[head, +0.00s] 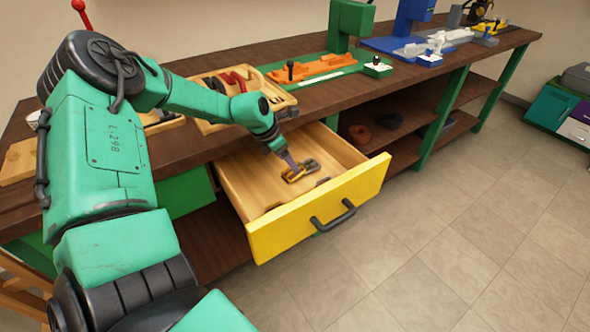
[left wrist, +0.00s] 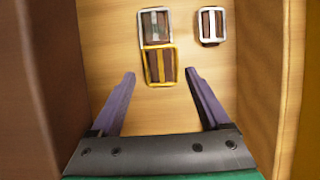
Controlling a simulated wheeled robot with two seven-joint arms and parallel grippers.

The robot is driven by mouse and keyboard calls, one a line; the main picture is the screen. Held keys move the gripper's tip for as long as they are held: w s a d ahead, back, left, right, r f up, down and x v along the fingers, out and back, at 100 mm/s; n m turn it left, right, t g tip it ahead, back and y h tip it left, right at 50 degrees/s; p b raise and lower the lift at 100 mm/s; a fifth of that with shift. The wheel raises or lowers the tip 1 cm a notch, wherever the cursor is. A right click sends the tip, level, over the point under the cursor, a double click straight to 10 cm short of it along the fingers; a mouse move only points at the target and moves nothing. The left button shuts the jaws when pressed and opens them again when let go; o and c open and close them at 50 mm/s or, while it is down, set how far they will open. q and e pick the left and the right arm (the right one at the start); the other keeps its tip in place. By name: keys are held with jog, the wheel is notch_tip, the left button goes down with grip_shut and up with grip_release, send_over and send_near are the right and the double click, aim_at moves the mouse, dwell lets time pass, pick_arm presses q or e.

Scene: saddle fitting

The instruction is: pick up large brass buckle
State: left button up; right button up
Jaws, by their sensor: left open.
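The large brass buckle (left wrist: 159,66), a yellow rectangular frame with dark brown inside, lies flat on the wooden drawer floor in the left wrist view. It also shows in the head view (head: 293,177) just below my left gripper (head: 289,163). In the left wrist view my left gripper (left wrist: 160,73) is open, with one purple finger on each side of the brass buckle's near end; nothing is held. A large silver buckle (left wrist: 154,12) touches or nearly touches its far edge. A smaller silver buckle (left wrist: 211,25) lies apart to the right. My right gripper is not seen.
The open drawer (head: 319,208) has a yellow front and wooden walls close around my left gripper. Above it, the dark workbench (head: 200,141) carries a wooden tool tray (head: 279,101) and green and blue machines. The tiled floor (head: 430,270) to the right is clear.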

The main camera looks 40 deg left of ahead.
pick_arm(q)
jog(key=b+x, duration=0.1)
jog(key=x, duration=0.4)
jog(key=shift+f, duration=0.1)
grip_shut()
notch_tip(320, 180, up, 20)
jog(key=p, duration=0.1)
